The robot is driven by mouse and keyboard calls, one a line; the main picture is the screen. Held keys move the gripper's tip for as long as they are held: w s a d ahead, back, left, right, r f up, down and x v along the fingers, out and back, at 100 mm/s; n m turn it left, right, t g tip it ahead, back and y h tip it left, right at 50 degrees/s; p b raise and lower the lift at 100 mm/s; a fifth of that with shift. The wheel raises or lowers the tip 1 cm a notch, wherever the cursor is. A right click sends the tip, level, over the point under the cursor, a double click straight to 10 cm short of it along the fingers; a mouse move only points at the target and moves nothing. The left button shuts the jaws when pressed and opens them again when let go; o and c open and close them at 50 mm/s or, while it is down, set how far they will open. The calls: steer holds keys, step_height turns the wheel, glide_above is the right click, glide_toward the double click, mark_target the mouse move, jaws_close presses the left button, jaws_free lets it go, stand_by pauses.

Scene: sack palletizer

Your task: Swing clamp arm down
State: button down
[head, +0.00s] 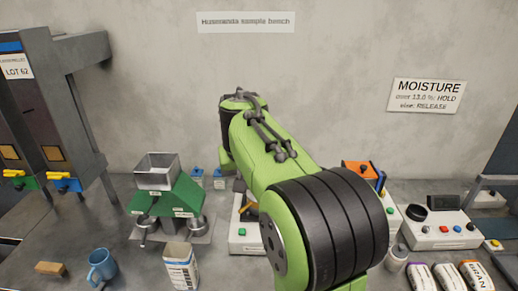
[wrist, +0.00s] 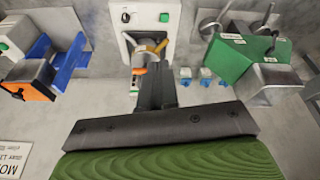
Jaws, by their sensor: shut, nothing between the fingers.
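A white device (wrist: 127,18) with a green button stands ahead of my gripper in the wrist view. On it is a small yellow-and-orange part (wrist: 148,50) that may be the clamp arm; its angle is hard to tell. My gripper (wrist: 152,76) is shut and empty, its dark fingers pointing at this part and overlapping it in the picture. I cannot tell whether they touch. In the head view the white device (head: 243,243) shows partly behind my green arm, and my gripper is hidden there.
A green sample divider (head: 180,205) with a metal hopper stands left of the device. A blue mug (head: 101,266) and a carton (head: 180,268) are in front. An orange-and-blue device (wrist: 45,75) and a white meter (head: 436,232) stand on the other side. Small blue-capped containers (head: 197,178) sit near the wall.

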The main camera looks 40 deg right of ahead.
steer(key=w+d+r+m+g+p, duration=0.1)
steer(key=w+d+r+m+p, duration=0.2)
steer(key=w+d+r+p, duration=0.5)
steer(key=x, duration=0.5)
steer(key=s+x, duration=0.1)
steer(key=x, duration=0.4)
steer(key=s+x, duration=0.1)
steer(key=x, duration=0.4)
steer(key=shift+s+f, duration=0.1)
steer(key=shift+f, duration=0.5)
steer(key=shift+a+f, duration=0.1)
steer(key=shift+f, duration=0.35)
